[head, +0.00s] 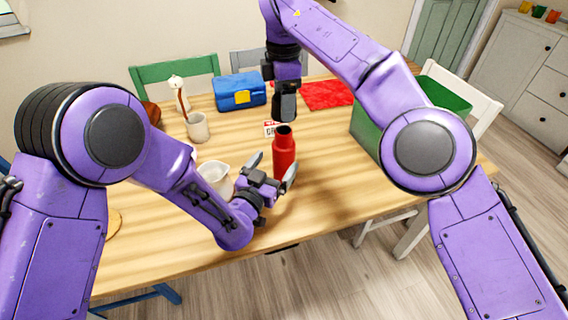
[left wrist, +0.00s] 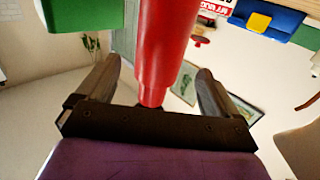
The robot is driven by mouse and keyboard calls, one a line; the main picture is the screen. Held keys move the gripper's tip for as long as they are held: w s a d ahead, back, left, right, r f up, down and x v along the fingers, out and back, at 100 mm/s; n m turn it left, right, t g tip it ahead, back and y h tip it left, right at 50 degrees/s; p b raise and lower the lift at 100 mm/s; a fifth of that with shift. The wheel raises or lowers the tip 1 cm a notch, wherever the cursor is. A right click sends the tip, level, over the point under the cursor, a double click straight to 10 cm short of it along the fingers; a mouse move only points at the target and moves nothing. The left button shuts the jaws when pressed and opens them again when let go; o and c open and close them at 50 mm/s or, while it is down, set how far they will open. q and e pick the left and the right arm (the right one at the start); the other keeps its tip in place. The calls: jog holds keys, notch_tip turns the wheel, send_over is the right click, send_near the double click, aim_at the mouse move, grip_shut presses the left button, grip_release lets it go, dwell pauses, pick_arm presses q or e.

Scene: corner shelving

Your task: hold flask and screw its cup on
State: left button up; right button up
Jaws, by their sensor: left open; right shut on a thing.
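A red flask (head: 284,158) with a dark open neck stands upright on the table. My left gripper (head: 273,169) is open, low at the flask, with one finger on either side. In the left wrist view the flask (left wrist: 167,45) also shows between the two spread fingers (left wrist: 157,88); I cannot tell whether either touches it. My right gripper (head: 285,100) points down above the flask's neck, apart from it. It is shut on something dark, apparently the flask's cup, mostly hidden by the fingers.
A white pitcher (head: 214,177) stands close to my left forearm. A white mug (head: 198,128), a blue toolbox (head: 238,90) and a red cloth (head: 328,95) lie farther back. A green bin (head: 365,130) stands right of the flask. The table's front edge is near my left gripper.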

aim_at(279, 158)
pick_arm(q)
jog(key=x, duration=0.5)
jog(key=shift+w+d, duration=0.2)
jog(key=shift+w, duration=0.05)
pick_arm(e)
jog(key=shift+s+r, duration=0.1)
jog(key=shift+s, duration=0.05)
pick_arm(q)
jog(key=shift+s+r, duration=0.1)
pick_arm(e)
jog(key=shift+s, duration=0.1)
jog(key=shift+r, duration=0.1)
pick_arm(q)
jog(key=c, duration=1.5)
pick_arm(e)
jog(key=shift+f, duration=2.55)
jog(key=shift+f, duration=0.85)
jog(key=shift+f, duration=0.6)
